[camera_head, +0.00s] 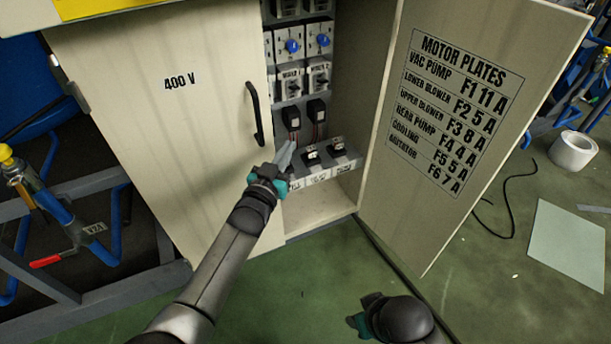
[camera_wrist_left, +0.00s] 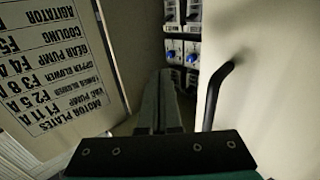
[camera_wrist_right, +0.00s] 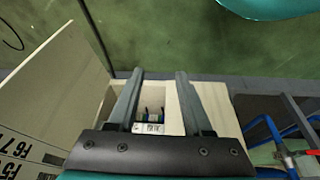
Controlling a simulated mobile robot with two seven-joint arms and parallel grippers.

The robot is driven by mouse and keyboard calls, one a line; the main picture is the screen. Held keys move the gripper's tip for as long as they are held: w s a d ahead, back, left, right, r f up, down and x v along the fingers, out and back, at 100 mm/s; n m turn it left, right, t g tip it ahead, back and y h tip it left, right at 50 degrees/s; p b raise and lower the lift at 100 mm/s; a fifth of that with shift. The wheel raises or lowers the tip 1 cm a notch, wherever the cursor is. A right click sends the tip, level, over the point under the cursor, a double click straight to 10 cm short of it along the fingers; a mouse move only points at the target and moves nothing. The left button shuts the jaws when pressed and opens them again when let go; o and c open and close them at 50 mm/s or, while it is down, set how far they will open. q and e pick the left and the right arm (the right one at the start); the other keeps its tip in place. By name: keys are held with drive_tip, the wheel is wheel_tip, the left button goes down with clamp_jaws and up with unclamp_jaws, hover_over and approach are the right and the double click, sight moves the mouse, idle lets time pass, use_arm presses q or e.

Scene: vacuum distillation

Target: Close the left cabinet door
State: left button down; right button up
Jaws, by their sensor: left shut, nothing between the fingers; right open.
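The left cabinet door (camera_head: 165,125) is a cream panel marked 400 V, with a black bar handle (camera_head: 254,113) near its right edge. It stands close to the cabinet front; I cannot tell how far ajar it is. My left gripper (camera_head: 287,155) is shut and empty, in front of the opening just right of the door's edge, below the handle. In the left wrist view its fingers (camera_wrist_left: 165,80) point into the opening, left of the handle (camera_wrist_left: 216,95) and apart from it. My right gripper (camera_wrist_right: 160,76) is open and empty, low in front of the cabinet.
The right door (camera_head: 455,110), with a motor plates list, stands wide open. Switches and breakers (camera_head: 292,46) fill the cabinet.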

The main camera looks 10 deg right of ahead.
use_arm(q)
drive_tip(key=s+d+p, duration=0.2)
drive_tip(key=s+p, duration=0.1)
drive_tip(key=s, duration=0.5)
drive_tip(key=shift+f, duration=0.2)
use_arm(e)
wheel_tip(320, 180, down, 7)
drive_tip(key=s+g, duration=0.1)
drive_tip(key=s, duration=0.2)
drive_tip(key=shift+d, duration=0.2)
use_arm(q)
drive_tip(key=shift+d, duration=0.1)
use_arm(e)
drive_tip(key=shift+f, duration=0.1)
